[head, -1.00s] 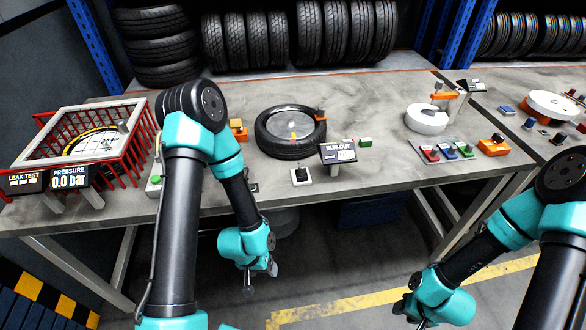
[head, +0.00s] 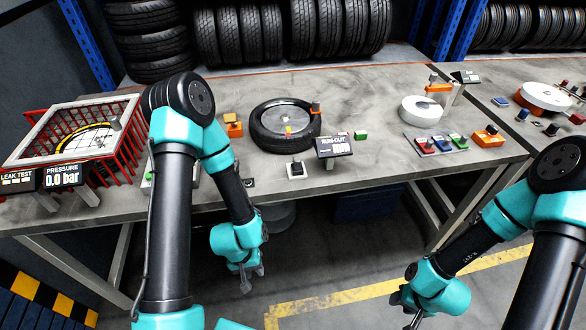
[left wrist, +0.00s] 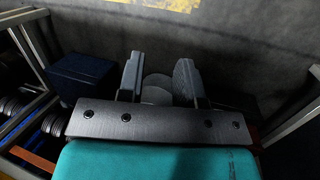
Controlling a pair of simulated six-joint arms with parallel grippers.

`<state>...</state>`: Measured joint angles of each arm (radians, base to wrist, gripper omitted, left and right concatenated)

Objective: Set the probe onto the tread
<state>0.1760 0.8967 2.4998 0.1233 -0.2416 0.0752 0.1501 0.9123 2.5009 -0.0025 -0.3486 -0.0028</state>
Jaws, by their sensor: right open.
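A black tyre (head: 262,137) lies flat on the run-out station on the bench, with a grey disc in its middle. The probe (head: 316,107), a small orange and grey piece, stands at the tyre's right edge; I cannot tell whether it touches the tread. The run-out display (head: 334,147) stands in front of it. My left gripper (head: 247,284) hangs low in front of the bench, below the tabletop. Its two fingers show apart and empty in the left wrist view (left wrist: 158,82). My right gripper (head: 408,312) is low at the right, empty and away from the bench.
A black-knobbed switch (head: 296,169) and a green button (head: 361,135) sit near the display. A red leak-test cage (head: 125,148) stands at the left. A white wheel (head: 421,111) and coloured buttons (head: 440,145) are at the right. The bench's front edge lies above both grippers.

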